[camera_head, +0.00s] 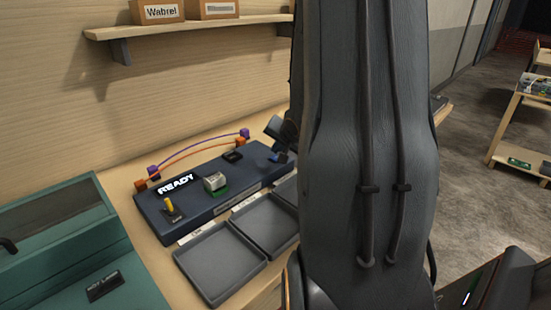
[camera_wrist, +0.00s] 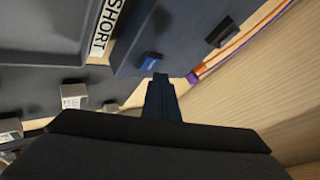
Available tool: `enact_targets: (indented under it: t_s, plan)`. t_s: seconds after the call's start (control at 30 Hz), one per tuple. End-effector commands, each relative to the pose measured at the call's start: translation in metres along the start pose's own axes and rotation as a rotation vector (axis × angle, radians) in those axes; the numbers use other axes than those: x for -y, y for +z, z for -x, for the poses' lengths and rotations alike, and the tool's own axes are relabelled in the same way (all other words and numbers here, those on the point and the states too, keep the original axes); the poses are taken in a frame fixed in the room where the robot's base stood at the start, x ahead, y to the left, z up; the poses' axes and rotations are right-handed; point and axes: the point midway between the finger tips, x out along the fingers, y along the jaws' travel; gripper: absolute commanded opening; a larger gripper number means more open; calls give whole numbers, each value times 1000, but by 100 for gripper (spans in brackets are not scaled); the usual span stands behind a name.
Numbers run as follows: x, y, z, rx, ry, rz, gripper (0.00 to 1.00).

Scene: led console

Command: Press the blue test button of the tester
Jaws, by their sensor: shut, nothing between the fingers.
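The tester (camera_head: 205,208) is a dark blue box on the wooden bench, with a lit READY display (camera_head: 176,184). Its blue button (camera_head: 279,158) is at the tester's right end, partly by my arm. The blue button also shows in the wrist view (camera_wrist: 150,61), on the tester's dark face (camera_wrist: 185,40). My gripper (camera_wrist: 161,78) is shut and empty, its tip close beside the button in the wrist view. I cannot tell whether they touch. In the head view my gripper (camera_head: 281,134) is just above the button and mostly hidden by my arm.
A yellow lever (camera_head: 170,206), a grey part on a green board (camera_head: 215,183) and a black part (camera_head: 233,156) sit on the tester. Orange and purple cables (camera_head: 200,147) arch behind it. Dark trays (camera_head: 219,262) lie in front. A teal case (camera_head: 65,245) stands left.

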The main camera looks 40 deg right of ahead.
Motion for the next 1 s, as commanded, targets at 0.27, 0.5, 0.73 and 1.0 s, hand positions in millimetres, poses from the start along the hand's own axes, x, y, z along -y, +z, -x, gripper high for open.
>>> enact_targets:
  t_s: [0.27, 0.5, 0.73, 1.0]
  plan:
    - [0, 0, 0, 0, 0, 0, 0]
    - [0, 0, 0, 0, 0, 0, 0]
    - [-3, 3, -4, 1, 0, 0, 0]
    - [-4, 4, -6, 0, 0, 0, 0]
